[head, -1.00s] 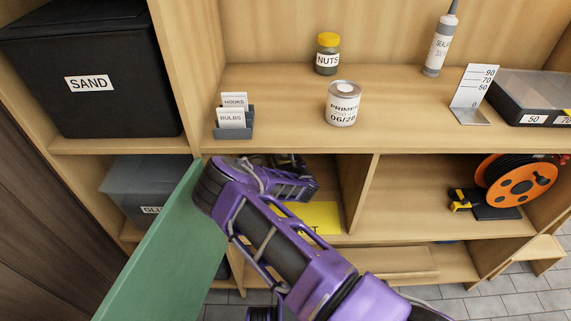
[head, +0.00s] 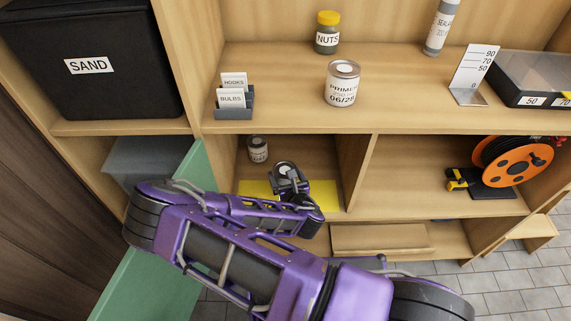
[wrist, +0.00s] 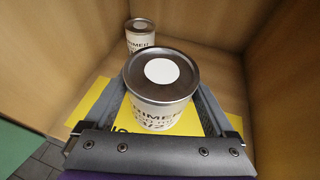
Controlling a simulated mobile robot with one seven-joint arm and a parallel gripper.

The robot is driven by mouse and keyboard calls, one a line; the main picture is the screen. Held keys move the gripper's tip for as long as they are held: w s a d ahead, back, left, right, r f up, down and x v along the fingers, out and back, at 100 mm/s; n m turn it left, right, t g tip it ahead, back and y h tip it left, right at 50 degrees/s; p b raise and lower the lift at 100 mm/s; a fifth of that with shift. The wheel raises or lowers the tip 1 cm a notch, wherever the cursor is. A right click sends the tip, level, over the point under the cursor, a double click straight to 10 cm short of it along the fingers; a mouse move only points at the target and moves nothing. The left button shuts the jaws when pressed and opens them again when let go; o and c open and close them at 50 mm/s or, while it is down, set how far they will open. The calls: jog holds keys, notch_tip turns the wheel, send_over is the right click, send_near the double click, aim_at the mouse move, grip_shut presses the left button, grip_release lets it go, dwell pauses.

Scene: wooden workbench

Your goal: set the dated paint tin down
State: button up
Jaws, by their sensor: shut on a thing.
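My gripper (wrist: 162,112) is shut on a paint tin (wrist: 160,70) with a brown-grey lid, a white lid disc and a partly readable PRIMER label with a date. The held tin looks upright, above or on a yellow mat (wrist: 90,118) in a lower compartment; I cannot tell if it touches. In the head view the held tin (head: 285,170) is partly hidden by my gripper. A second PRIMER tin (wrist: 140,35) stands behind it in the compartment's back corner, also in the head view (head: 258,149). Another tin (head: 342,84), marked PRIMER 06/28, stands on the shelf above.
The compartment has a left wall and a wooden divider (head: 360,175) on the right. A green door (head: 150,285) stands open at the left. The upper shelf holds a NUTS jar (head: 327,38) and a card holder (head: 234,103). An orange cable reel (head: 517,160) sits to the right.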

jog(key=w+a+r+n+g+y, duration=0.1)
jog(key=w+a+n+y, duration=0.1)
jog(key=a, duration=0.3)
jog(key=w+a+r+n+y, duration=0.1)
jog(key=a+r+y, duration=0.1)
jog(key=a, duration=0.2)
jog(key=shift+n+g, duration=0.4)
jog(key=shift+n, duration=0.1)
jog(key=shift+w+a+f+b, duration=0.15)
jog(key=shift+f+b, duration=0.3)
jog(key=shift+f, duration=1.15)
jog(key=shift+w+a+f+b, duration=0.15)
jog(key=shift+f+b, duration=0.25)
jog(key=shift+f, duration=1.2)
jog(key=shift+w+a+f+b, duration=0.1)
jog(key=shift+a+f+b, duration=0.25)
jog(key=shift+f, duration=1.25)
jog(key=shift+d+f, duration=0.1)
jog(key=shift+f, duration=0.05)
jog(key=o, duration=1.5)
jog(key=shift+s, duration=0.1)
